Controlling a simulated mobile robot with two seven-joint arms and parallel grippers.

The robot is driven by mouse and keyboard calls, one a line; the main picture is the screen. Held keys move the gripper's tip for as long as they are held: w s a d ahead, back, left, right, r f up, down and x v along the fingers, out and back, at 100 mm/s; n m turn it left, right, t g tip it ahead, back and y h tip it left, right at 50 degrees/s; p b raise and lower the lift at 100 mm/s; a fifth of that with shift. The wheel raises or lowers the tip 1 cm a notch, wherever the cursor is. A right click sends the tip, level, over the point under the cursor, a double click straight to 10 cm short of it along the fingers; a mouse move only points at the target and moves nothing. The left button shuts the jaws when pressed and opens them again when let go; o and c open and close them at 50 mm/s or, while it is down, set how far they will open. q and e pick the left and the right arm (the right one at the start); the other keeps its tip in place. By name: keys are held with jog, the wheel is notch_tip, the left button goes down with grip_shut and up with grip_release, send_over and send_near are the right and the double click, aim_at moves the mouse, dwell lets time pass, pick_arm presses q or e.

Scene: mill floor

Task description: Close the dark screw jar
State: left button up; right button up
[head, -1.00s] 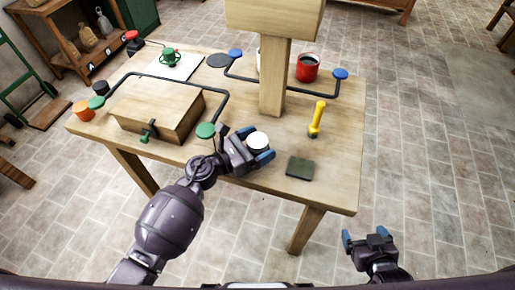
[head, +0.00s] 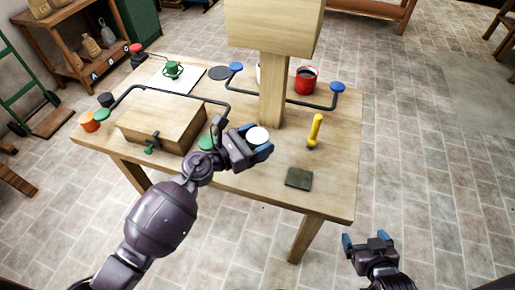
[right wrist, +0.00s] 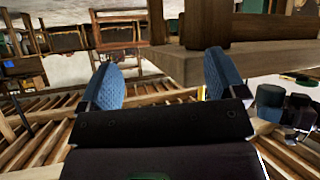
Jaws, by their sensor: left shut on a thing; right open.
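A small dark cylinder (head: 105,100) stands at the table's far left, beside an orange pot (head: 89,121). A flat dark disc (head: 219,73) lies near the back. My right gripper (head: 368,244) is open and empty, off the table's right front corner; its blue fingers (right wrist: 163,85) stand apart in the right wrist view.
The table (head: 335,190) holds a wooden box (head: 160,120), bent black rails with green and blue ends, a red mug (head: 305,80), a yellow-handled tool (head: 315,130) and a dark green pad (head: 299,178). Floor at right is clear.

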pick_arm(q)
notch_tip(320, 180, up, 13)
jog(key=p, duration=0.5)
jog(key=shift+r, duration=0.15)
jog(key=o, duration=0.4)
jog(key=c, duration=0.6)
pick_arm(e)
notch_tip(320, 180, up, 6)
jog(key=shift+w+f, duration=0.15)
jog(key=shift+f, duration=0.05)
pick_arm(q)
jog(key=shift+c, duration=0.2)
